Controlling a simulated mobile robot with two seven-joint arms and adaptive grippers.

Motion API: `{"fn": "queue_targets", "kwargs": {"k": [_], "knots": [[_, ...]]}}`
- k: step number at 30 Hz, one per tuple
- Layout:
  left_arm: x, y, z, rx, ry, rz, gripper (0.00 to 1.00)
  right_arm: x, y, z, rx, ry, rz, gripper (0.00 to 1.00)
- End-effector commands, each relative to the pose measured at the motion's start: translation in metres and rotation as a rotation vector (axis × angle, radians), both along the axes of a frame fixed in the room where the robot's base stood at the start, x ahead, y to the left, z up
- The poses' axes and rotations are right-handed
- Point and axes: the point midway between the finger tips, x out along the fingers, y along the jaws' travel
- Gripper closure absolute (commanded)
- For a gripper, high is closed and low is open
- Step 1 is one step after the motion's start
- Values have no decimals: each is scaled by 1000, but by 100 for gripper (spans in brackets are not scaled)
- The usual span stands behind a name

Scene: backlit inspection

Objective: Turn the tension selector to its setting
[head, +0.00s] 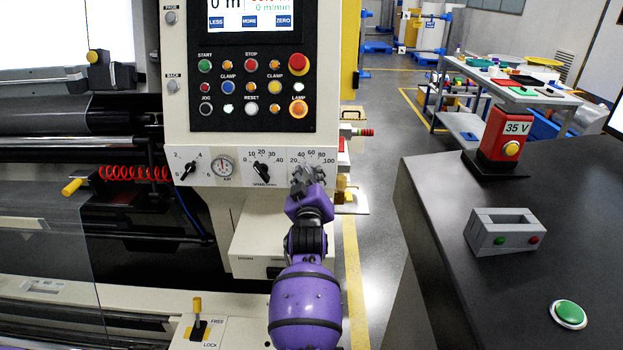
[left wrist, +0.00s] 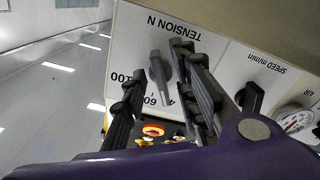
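The tension selector is a grey knob (left wrist: 160,70) on the cream panel under the label TENSION N, seen upside down in the left wrist view. Its scale runs to 100; part of it is hidden by my fingers. The knob's lower end lies near the 60 and 40 marks; its exact setting I cannot tell. My left gripper (head: 307,174) is at the selector dial in the head view and covers the knob there. In the left wrist view its fingers (left wrist: 158,65) are apart, one on each side of the knob, with visible gaps. My right gripper is not in view.
Left of the tension dial are the speed knob (head: 262,171), a round air gauge (head: 222,166) and another black knob (head: 190,167). The button panel (head: 250,90) is above. A dark desk (head: 440,210) with a red 35 V unit (head: 507,140) stands right, past a walkway.

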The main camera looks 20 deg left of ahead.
Motion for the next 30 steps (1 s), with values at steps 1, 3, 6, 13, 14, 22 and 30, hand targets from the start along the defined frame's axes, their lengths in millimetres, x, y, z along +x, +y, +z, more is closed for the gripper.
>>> {"fn": "queue_targets", "kwargs": {"k": [1, 3, 6, 13, 14, 22, 30], "knots": [[0, 0, 0, 0, 0, 0, 73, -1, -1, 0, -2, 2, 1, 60], [-4, -1, 0, 0, 0, 0, 73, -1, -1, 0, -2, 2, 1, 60], [-14, -4, -1, -1, 0, 1, 73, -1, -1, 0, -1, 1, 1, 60], [-61, -17, -2, -2, 1, 1, 73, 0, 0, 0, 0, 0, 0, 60], [-67, -19, -2, -3, 2, 1, 73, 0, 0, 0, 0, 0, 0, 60], [-108, -30, -1, 2, 2, 0, 73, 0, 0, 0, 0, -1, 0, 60], [-116, -34, 0, 0, 0, 0, 73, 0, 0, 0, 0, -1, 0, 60]]}}
